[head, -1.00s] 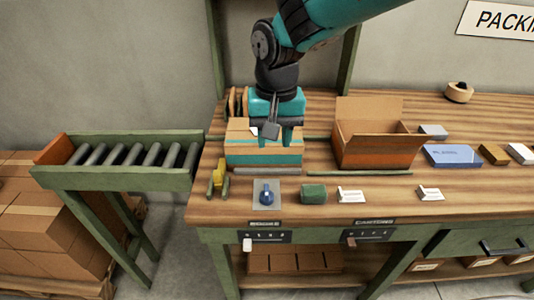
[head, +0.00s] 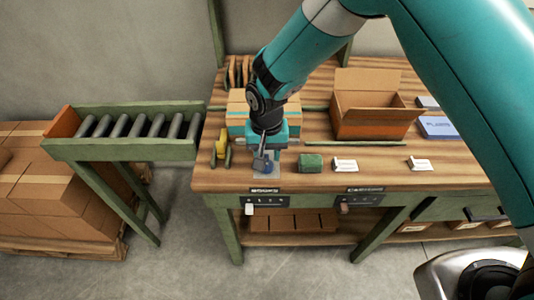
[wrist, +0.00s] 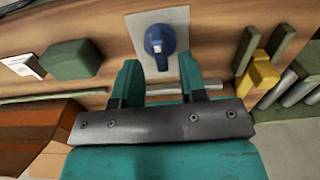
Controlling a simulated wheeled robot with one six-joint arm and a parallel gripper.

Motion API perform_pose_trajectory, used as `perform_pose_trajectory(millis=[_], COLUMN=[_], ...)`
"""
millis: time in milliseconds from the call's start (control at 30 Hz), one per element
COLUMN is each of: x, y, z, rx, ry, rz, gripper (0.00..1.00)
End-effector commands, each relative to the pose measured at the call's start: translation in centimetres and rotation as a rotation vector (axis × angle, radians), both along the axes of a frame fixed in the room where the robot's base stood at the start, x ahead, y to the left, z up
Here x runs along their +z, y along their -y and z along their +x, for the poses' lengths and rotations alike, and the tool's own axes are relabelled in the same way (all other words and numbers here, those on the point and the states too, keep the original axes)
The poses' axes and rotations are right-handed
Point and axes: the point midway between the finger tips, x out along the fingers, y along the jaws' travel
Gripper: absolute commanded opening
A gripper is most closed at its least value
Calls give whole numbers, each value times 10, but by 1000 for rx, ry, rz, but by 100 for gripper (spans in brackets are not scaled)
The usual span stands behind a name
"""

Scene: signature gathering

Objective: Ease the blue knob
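The blue knob (wrist: 159,42) stands on a pale grey plate (wrist: 134,24) on the wooden bench. In the wrist view it lies just beyond my fingertips, roughly centred between them. My gripper (wrist: 160,76) is open and empty, with a teal finger on each side; no contact with the knob shows. In the head view my gripper (head: 270,158) is low over the plate (head: 266,179) and mostly hides the knob.
A green block (head: 311,163) and a white card (head: 345,165) lie right of the plate. A yellow item (head: 221,147) stands left. A taped carton (head: 237,116) and an open box (head: 372,124) stand behind. A roller conveyor (head: 140,127) is further left.

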Motion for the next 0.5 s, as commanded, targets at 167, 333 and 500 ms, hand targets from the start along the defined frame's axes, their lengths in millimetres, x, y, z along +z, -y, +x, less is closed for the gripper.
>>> perform_pose_trajectory(millis=[167, 333, 500], x=[-18, -23, -23], y=[0, 0, 0], z=[0, 0, 0], rx=[0, 0, 1], ry=[-1, 1, 1], rz=[-1, 0, 0], gripper=[38, 38, 38])
